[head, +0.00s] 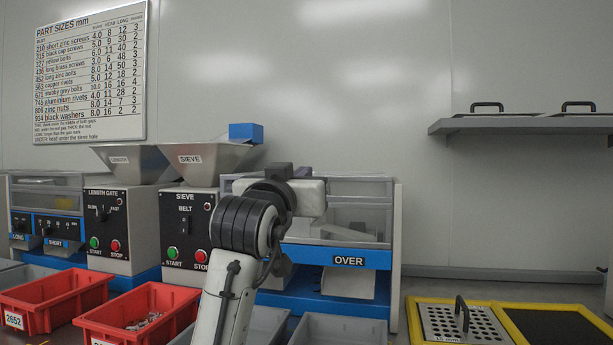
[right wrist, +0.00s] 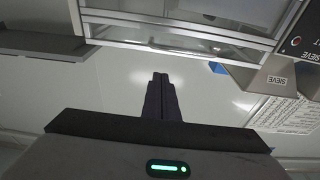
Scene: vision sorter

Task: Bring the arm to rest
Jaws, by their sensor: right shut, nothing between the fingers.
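My right arm (head: 236,265) rises from the bottom middle of the head view, with its wrist bent in front of the sieve machine (head: 188,225). In the right wrist view my right gripper (right wrist: 160,78) has its two dark fingers together, with nothing between them. The fingers point toward the pale wall and touch nothing that I can see. In the head view the fingers are not clearly visible. My left gripper is in neither view.
Red bins (head: 52,296) and grey bins stand along the front. The length gate machine (head: 112,230) is at left. A blue unit labelled OVER (head: 350,261) is close behind my arm. A wall shelf (head: 530,124) and yellow-framed trays (head: 460,322) are at right. The upper middle is free.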

